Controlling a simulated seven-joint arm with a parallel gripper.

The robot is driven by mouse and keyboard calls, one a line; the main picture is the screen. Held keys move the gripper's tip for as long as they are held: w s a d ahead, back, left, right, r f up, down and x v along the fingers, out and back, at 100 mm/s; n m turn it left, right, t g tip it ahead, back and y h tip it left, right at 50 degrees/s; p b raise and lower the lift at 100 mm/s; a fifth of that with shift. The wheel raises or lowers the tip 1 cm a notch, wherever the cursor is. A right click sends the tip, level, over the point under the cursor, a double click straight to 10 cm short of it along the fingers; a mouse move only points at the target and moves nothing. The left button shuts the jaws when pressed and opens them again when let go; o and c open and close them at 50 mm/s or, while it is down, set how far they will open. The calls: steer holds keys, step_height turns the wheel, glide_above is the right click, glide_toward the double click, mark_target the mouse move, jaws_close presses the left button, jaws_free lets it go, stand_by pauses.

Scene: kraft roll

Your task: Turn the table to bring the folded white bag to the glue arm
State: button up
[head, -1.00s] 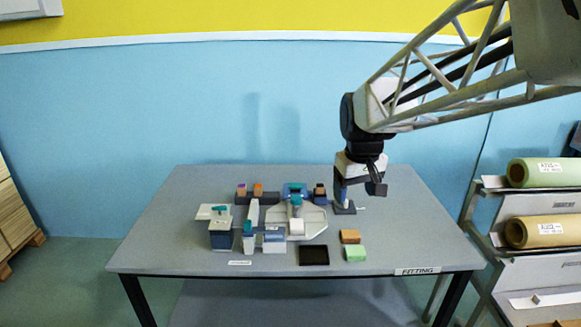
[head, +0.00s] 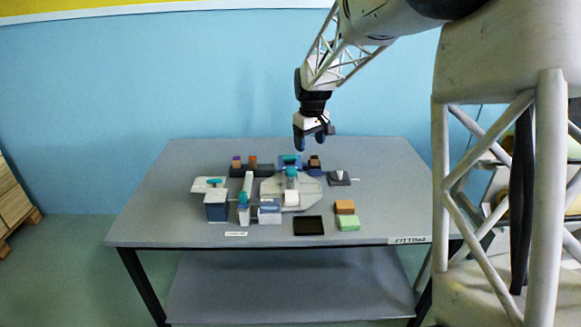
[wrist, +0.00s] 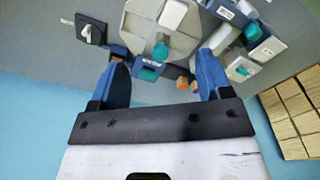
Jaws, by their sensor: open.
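The turntable is a pale grey eight-sided plate (head: 312,192) in the middle of the table; it also shows in the wrist view (wrist: 140,32). A small white block (head: 291,198), which looks like the folded white bag, lies on its front part and shows in the wrist view (wrist: 172,14). A teal knob (head: 291,172) stands on the plate behind it. Which part is the glue arm I cannot tell for sure; a long white bar (head: 248,183) lies left of the plate. My gripper (head: 313,147) is open and empty, above the table's back part. Its blue fingers (wrist: 162,58) are spread wide.
A blue station with a teal top (head: 290,161) stands behind the plate. Blocks stand on dark holders at both sides of it. A white-and-blue box (head: 216,205) stands left. A black tray (head: 308,225), orange block (head: 345,207) and green block (head: 348,223) lie front right.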

steer(key=n, duration=0.2)
glide_above(291, 169)
steer(key=shift+g, duration=0.3)
step_height(291, 169, down, 10)
steer(key=shift+f, duration=0.2)
steer(key=shift+f, duration=3.9)
steer(key=c, duration=1.3)
